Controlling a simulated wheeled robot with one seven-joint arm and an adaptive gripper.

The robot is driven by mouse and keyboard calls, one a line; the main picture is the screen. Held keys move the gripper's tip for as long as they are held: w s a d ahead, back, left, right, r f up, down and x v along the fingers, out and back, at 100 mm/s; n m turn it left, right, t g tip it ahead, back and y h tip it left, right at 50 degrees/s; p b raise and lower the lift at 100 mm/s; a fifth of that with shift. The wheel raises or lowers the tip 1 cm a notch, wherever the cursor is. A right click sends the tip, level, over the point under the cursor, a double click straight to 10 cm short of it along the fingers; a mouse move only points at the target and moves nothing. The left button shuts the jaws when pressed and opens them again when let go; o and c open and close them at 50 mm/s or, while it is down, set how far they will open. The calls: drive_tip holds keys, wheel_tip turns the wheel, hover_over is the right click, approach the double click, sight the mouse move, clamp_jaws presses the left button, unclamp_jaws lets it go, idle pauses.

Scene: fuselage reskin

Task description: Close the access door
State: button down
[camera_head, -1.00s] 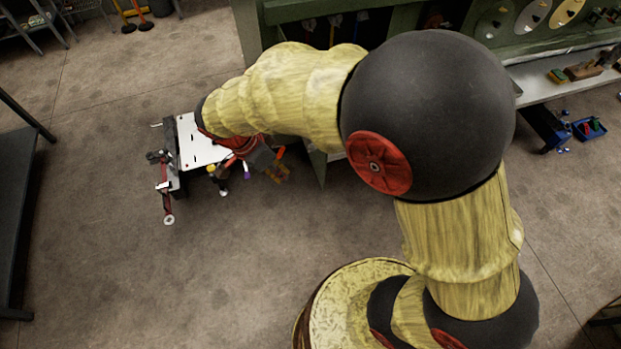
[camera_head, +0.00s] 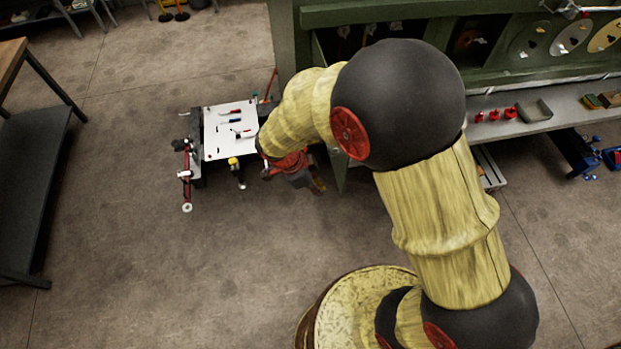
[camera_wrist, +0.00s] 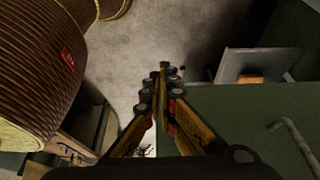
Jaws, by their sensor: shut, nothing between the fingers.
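The access door seems to be the green panel (camera_wrist: 240,115) at the right of the wrist view, with a bent grey metal handle (camera_wrist: 290,140) on its face. In the head view a narrow green panel (camera_head: 338,172) stands out from the green structure, so the door looks ajar; most of it is hidden behind my arm. My gripper (camera_wrist: 163,75) is shut and empty, with its fingers by the panel's left edge. I cannot tell whether they touch it. In the head view my gripper (camera_head: 318,187) is small, just left of the green panel.
A cart with a white top (camera_head: 225,145) and tools stands left of my gripper. A dark bench (camera_head: 35,190) is at the far left. A grey shelf (camera_head: 545,122) with red items runs along the green structure (camera_head: 400,12) at right. The floor in front is clear.

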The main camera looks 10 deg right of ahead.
drive_tip(key=d+p, duration=0.1)
drive_tip(key=d, duration=0.2)
drive_tip(key=shift+d+r, duration=0.1)
drive_tip(key=shift+d, duration=0.3)
drive_tip(key=shift+d, duration=0.2)
